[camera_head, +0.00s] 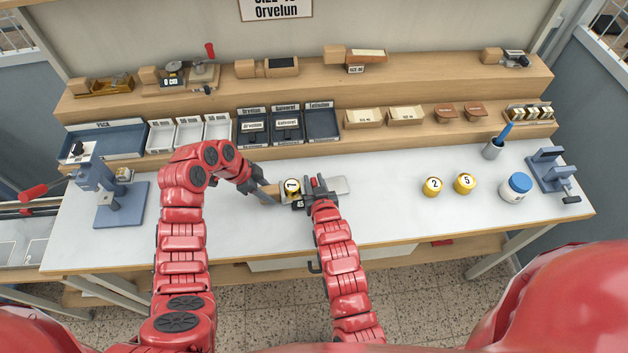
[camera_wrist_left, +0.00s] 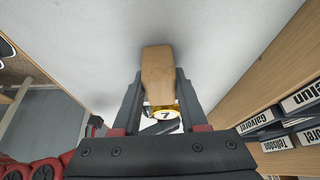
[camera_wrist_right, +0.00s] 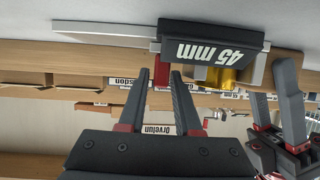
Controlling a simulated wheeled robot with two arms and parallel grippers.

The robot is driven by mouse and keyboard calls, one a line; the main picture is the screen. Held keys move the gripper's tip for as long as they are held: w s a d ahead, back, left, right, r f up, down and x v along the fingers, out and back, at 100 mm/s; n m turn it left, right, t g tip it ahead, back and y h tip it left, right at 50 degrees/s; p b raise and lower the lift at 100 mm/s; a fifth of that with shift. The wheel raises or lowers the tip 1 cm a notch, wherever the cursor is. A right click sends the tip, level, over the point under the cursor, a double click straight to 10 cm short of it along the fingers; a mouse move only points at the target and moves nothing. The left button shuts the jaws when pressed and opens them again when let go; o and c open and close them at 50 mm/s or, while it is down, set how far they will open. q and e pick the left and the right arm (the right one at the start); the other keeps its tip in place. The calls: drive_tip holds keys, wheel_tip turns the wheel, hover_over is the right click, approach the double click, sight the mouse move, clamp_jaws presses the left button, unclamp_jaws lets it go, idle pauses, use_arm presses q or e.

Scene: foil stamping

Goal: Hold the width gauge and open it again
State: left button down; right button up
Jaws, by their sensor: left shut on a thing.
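The width gauge has a wooden handle (camera_wrist_left: 157,75), a pale metal bar (camera_head: 340,185) and a black block reading "45 mm" (camera_wrist_right: 210,52). My left gripper (camera_head: 264,190) is shut on the handle, which shows between its fingers in the left wrist view. The yellow roll marked 7 (camera_head: 292,186) sits at the gauge; it shows partly in the left wrist view (camera_wrist_left: 166,116) and behind the block in the right wrist view (camera_wrist_right: 222,77). My right gripper (camera_wrist_right: 161,76) is open, its fingertips on either side of a red tab below the gauge. Contact with the tab is unclear.
Rolls marked 2 (camera_head: 432,187) and 5 (camera_head: 465,183) stand to the right, near a blue-lidded jar (camera_head: 515,187). A blue-grey press (camera_head: 105,190) is at the left, another device (camera_head: 552,172) at the right. Trays (camera_head: 285,125) line the lower shelf. The table front is clear.

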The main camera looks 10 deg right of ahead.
clamp_jaws()
drive_tip(key=shift+f, duration=0.1)
idle(1.4)
